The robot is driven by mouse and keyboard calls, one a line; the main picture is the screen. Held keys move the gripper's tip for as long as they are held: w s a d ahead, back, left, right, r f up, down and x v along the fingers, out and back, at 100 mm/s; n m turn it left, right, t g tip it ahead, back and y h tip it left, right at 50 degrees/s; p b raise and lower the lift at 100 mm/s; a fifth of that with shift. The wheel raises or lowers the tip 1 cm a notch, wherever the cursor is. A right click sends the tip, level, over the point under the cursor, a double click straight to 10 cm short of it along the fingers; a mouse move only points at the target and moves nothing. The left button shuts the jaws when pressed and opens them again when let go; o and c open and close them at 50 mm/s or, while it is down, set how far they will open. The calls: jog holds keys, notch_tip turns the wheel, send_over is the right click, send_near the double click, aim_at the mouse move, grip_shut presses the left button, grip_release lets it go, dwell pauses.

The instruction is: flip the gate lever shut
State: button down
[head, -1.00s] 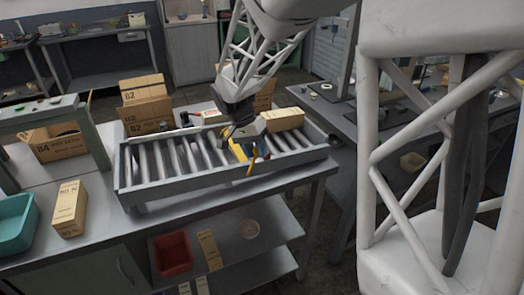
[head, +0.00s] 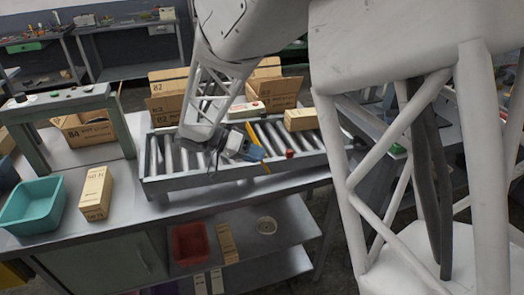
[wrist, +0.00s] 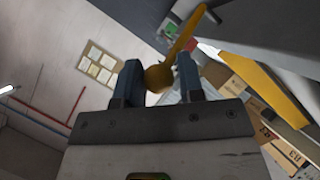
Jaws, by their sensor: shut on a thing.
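The yellow gate lever (wrist: 184,36) shows in the wrist view as a rod with a rounded end. That rounded end sits between the two blue fingers of my gripper (wrist: 157,75), which is shut on it. A flat yellow bar (wrist: 262,77), apparently the gate, slants at the right of the wrist view. In the head view my gripper (head: 256,152) is over the front part of the roller conveyor (head: 205,176), lying sideways and pointing right. Yellow parts show behind and in front of the fingers there. The grip itself is too small to make out in that view.
A tan box (head: 300,120) sits on the rollers right of my gripper, with a red knob (head: 289,153) nearer. Open cartons (head: 166,105) stand behind the conveyor. My arm hides part of the rollers.

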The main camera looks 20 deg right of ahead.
jog(key=shift+s+a+f+h, duration=0.15)
jog(key=shift+a+f+h, duration=0.35)
jog(key=shift+a+f, duration=0.35)
jog(key=c, duration=0.8)
grip_release()
jog(key=shift+r, duration=0.1)
jog(key=shift+r, duration=0.1)
jog(key=shift+v, duration=3.9)
